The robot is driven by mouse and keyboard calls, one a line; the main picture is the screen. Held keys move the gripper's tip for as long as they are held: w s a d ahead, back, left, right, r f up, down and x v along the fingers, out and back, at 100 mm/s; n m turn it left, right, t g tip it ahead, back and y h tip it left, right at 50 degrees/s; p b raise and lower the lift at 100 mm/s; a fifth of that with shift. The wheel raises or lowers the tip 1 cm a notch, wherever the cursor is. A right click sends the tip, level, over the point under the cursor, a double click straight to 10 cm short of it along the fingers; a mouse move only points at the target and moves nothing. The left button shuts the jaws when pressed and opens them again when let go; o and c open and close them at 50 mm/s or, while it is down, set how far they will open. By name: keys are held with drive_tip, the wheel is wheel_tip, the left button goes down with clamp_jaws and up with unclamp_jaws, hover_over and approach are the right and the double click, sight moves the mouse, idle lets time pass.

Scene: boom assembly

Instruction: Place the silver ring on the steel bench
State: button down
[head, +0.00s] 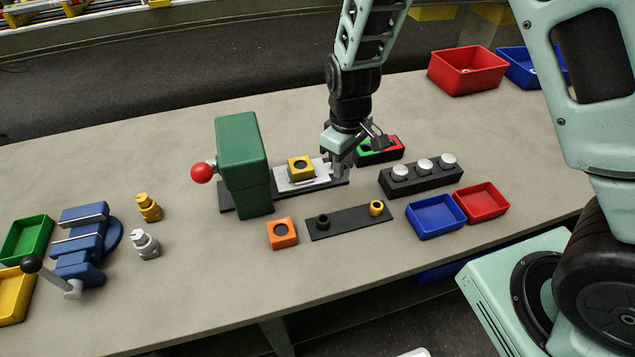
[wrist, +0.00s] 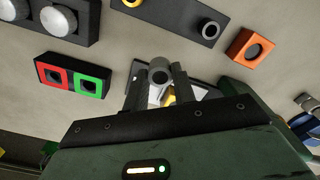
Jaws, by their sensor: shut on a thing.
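The silver ring (wrist: 160,70) is between the two fingers of my gripper (wrist: 158,88) in the wrist view, its round hole facing the camera. My gripper is shut on it. In the head view my gripper (head: 338,168) is over the right end of the silver plate of the green press, and the ring is hard to make out there. The height of the ring above the plate cannot be told.
The green press (head: 243,165) stands left of my gripper, with a yellow block (head: 301,168) on its plate. A red and green button box (head: 390,149) is close on the right. A black peg plate (head: 348,222) and an orange block (head: 282,233) lie in front.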

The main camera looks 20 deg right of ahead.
wheel_tip(320, 180, down, 9)
drive_tip(key=shift+p, duration=0.55)
drive_tip(key=shift+f, duration=0.1)
drive_tip(key=c, duration=1.1)
unclamp_jaws()
drive_tip(key=shift+c, duration=0.2)
wheel_tip(320, 180, up, 12)
drive_tip(key=shift+f+b, duration=0.1)
drive_tip(key=shift+b, duration=0.8)
drive_tip(key=s+a+r, duration=0.2)
drive_tip(key=s+r, duration=0.2)
drive_tip(key=s, duration=0.3)
drive_tip(key=s+a+r, duration=0.2)
drive_tip(key=s+r, duration=0.2)
drive_tip(key=s, duration=0.4)
drive_tip(key=s+a+r+n, duration=0.1)
drive_tip(key=s+a+r, duration=0.1)
drive_tip(key=s+r, duration=0.3)
drive_tip(key=s, duration=0.3)
drive_tip(key=shift+y, duration=0.3)
